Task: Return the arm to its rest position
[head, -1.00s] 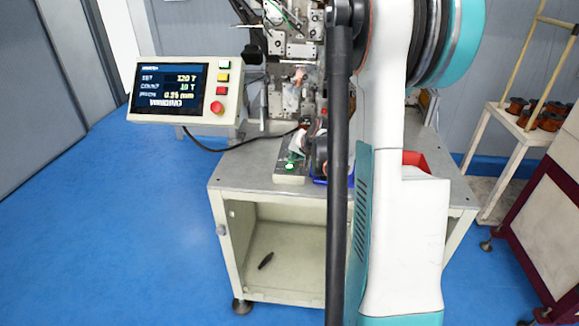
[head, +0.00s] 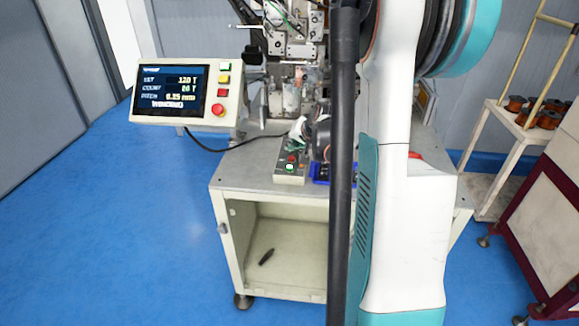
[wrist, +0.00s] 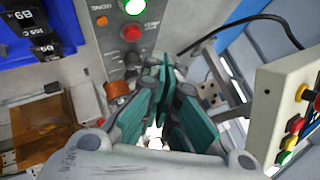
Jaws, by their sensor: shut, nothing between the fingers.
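My gripper (wrist: 163,95) shows in the wrist view with its teal-lined fingers together and nothing between them. It is above the table, near the small control box (wrist: 135,20) with a green and a red button. In the head view the control box (head: 291,166) sits on the machine table, and my gripper shows only as a partly hidden dark shape beside my arm. The coil winder (head: 290,60) stands behind, partly covered by my arm. Its display panel (head: 172,90) reads WINDING, with a count of about 26 T.
A blue bin (wrist: 60,35) with black labelled parts lies beside the control box. A button panel (wrist: 290,115) is close on the right in the wrist view. A black cable (head: 235,144) runs over the table (head: 245,185). A rack with copper spools (head: 535,112) stands right. Floor at left is clear.

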